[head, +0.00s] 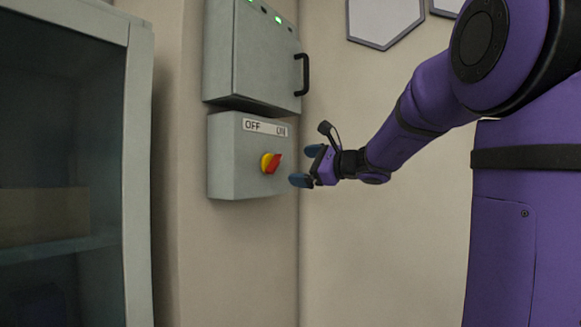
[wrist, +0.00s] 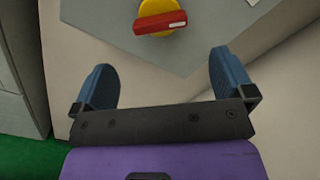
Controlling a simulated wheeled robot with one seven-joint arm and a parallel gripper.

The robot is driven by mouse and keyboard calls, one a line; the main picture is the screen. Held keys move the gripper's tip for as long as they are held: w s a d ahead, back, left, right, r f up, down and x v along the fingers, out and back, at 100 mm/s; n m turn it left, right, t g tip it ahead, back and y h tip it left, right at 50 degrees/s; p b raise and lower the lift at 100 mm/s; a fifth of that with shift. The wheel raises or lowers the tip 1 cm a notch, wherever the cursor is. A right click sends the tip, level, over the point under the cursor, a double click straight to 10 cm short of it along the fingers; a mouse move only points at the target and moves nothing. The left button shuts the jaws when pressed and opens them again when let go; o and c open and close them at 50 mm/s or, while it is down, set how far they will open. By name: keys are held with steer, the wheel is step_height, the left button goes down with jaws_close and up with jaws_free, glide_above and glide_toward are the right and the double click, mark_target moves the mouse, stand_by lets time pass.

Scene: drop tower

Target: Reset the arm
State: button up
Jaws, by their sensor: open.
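My gripper (head: 305,166) is at the end of my purple arm, just right of a grey switch box (head: 228,165) on the wall. Its blue fingertips are apart and nothing is between them. The wrist view also shows my gripper (wrist: 164,85) open and empty. The box carries a red rotary handle on a yellow base (head: 270,163), under a label reading OFF and ON. In the wrist view the red handle (wrist: 160,22) lies beyond the fingertips, apart from them. The handle points toward the upper right in the head view.
A grey cabinet (head: 255,50) with a black handle and green lights is above the switch box. A glass-fronted cabinet (head: 138,170) with shelves stands at the left. Hexagonal panels (head: 383,18) hang on the wall. Green floor (wrist: 30,160) shows in the wrist view.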

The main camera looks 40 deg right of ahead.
steer(key=shift+v, duration=0.8)
steer(key=s+a+f+n+g, duration=0.4)
steer(key=s+a+f+n, duration=0.15)
steer(key=a, duration=0.35)
steer(key=s+a+f+n+g, duration=0.5)
steer(key=s+a+n, duration=0.1)
steer(key=a, duration=0.2)
steer(key=s+a+f+n+g+h, duration=0.2)
steer(key=s+f+n+h, duration=0.4)
steer(key=s+f+n, duration=0.5)
steer(key=s, duration=0.2)
steer(key=shift+s+f+n+g, duration=0.25)
steer(key=shift+s+n+g, duration=0.1)
steer(key=shift+g, duration=0.05)
